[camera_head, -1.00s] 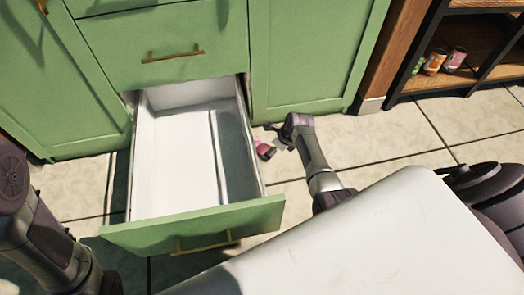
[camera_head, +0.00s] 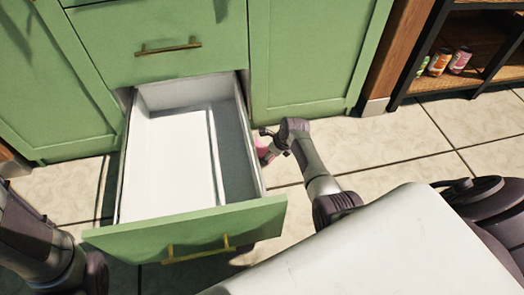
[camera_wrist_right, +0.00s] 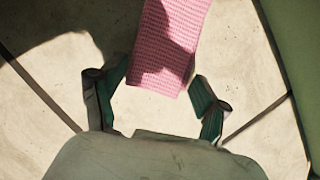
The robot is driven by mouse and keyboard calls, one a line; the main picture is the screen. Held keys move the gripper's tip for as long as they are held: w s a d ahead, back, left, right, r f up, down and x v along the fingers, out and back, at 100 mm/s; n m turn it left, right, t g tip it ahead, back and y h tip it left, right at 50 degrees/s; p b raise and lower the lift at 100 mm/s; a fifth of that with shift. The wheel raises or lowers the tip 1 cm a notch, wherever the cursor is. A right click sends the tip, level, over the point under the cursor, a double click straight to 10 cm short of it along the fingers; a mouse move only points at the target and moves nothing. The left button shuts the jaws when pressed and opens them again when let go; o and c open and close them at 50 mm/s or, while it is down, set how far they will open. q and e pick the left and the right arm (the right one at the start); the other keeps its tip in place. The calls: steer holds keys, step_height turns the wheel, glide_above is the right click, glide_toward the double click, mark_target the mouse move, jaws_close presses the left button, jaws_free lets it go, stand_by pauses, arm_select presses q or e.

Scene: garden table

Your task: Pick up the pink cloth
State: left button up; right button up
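The pink cloth (camera_wrist_right: 168,45) has a waffle weave and shows at the top middle of the right wrist view, over the pale tile floor. Its near end reaches to between the fingers of my right gripper (camera_wrist_right: 158,80), which are wide apart on either side of it. In the head view only a small pink part of the cloth (camera_head: 263,152) shows, beside the drawer's right side, partly hidden by my right gripper (camera_head: 267,143). Whether the cloth lies flat or is raised is hard to tell. My left arm shows at the lower left, but its gripper is out of view.
An open, empty-looking drawer (camera_head: 180,228) with a green front sticks out from the green cabinet (camera_head: 300,60), just left of my right gripper. A shelf with several cans (camera_head: 460,60) stands at the upper right. Tile floor (camera_head: 400,140) is clear between them.

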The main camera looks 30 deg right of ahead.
steer(key=shift+c, duration=1)
